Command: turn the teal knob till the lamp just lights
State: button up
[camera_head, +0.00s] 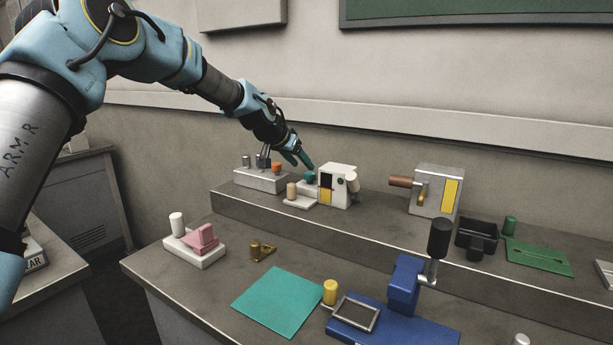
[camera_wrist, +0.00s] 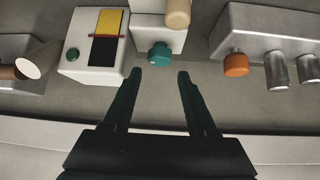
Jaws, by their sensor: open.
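The teal knob (camera_head: 310,177) sits on a small white base beside a white box (camera_head: 336,187) on the raised shelf. In the wrist view the teal knob (camera_wrist: 160,55) lies just beyond my fingertips, centred between them. My gripper (camera_head: 302,160) is open and empty, reaching down from the upper left; in the wrist view its two dark fingers (camera_wrist: 159,74) are spread wider than the knob. I see no finger touching it. The white box has a yellow and black panel (camera_wrist: 108,35) and a small green round part (camera_wrist: 73,55). I cannot tell which part is the lamp or whether it is lit.
A tan post (camera_wrist: 177,12) stands on the knob's base. A grey block with an orange knob (camera_wrist: 236,64) and metal posts is close by. A metal box with a wooden handle (camera_head: 401,182) stands right. A blue stand (camera_head: 405,285) and teal mat (camera_head: 278,301) are in front.

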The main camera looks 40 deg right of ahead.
jog(key=shift+b+v, duration=0.3)
jog(key=shift+v, duration=1.5)
jog(key=w+a+f+n+y, duration=0.2)
jog(key=a, duration=0.9)
jog(key=w+a+f+n+t+y, duration=0.1)
jog(key=w+a+f+n, duration=0.15)
jog(key=a, duration=0.85)
jog(key=w+a+f+n+y, duration=0.2)
jog(key=a, duration=0.9)
jog(key=s+a+f+n+y, duration=0.1)
jog(key=s+a, duration=0.3)
jog(key=a, duration=0.5)
jog(key=s+a+f+n+y, duration=0.1)
jog(key=s+a+n, duration=0.3)
jog(key=a, duration=0.6)
jog(key=s+a+f+n+g+y, duration=0.1)
jog(key=s+a+f+n, duration=0.1)
jog(key=s+a, duration=0.4)
jog(key=a+n, duration=0.1)
jog(key=a, duration=0.2)
jog(key=shift+a+f+y, duration=0.3)
jog(key=shift+a, duration=0.05)
